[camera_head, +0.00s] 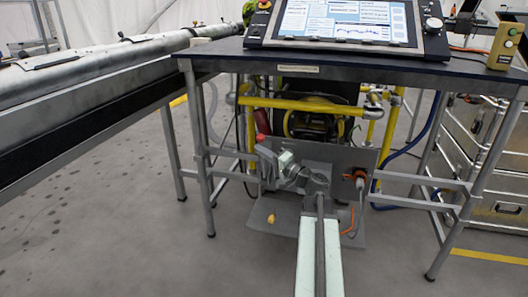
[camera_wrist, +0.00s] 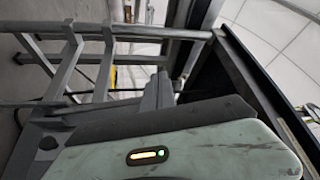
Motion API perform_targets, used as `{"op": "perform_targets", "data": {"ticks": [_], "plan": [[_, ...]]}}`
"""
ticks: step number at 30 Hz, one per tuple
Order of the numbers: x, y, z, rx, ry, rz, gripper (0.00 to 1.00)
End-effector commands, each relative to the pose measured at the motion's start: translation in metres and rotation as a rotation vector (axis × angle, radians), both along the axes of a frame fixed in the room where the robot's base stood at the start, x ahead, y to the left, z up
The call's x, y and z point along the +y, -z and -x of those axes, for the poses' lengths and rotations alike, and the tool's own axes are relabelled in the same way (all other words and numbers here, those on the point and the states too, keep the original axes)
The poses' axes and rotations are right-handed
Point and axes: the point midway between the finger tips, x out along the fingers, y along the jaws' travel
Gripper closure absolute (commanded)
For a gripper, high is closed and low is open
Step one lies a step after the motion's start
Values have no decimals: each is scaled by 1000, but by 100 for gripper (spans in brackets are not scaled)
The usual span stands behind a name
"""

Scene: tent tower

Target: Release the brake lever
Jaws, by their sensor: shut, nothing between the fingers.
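Under the table a winch drum (camera_head: 312,122) sits inside a yellow tube frame (camera_head: 305,104). A red grip (camera_head: 262,121) stands at the left of the drum; it may be the brake lever, but I cannot tell for sure. My gripper (camera_head: 266,160) is just below that red grip, in front of the grey plate, and apart from it as far as I can see. In the wrist view my gripper (camera_wrist: 160,88) shows as grey fingers, shut and empty, beyond my pale wrist housing. The wrist view shows no lever clearly; table legs and rails fill it.
The dark tabletop (camera_head: 400,66) with a control console (camera_head: 345,22) is above my arm. Table legs (camera_head: 198,150) and cross rails stand left and right. An orange-handled part (camera_head: 359,176) is at the right of the plate. A metal case (camera_head: 490,170) stands at right.

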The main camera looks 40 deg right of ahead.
Motion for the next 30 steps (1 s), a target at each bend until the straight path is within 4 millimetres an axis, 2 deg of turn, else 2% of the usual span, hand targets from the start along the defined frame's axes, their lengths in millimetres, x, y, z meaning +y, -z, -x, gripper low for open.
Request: {"op": "perform_targets", "data": {"ticks": [9, 30], "plan": [[-11, 0, 6, 0, 16, -1, 100], [-12, 0, 7, 1, 18, 0, 100]]}}
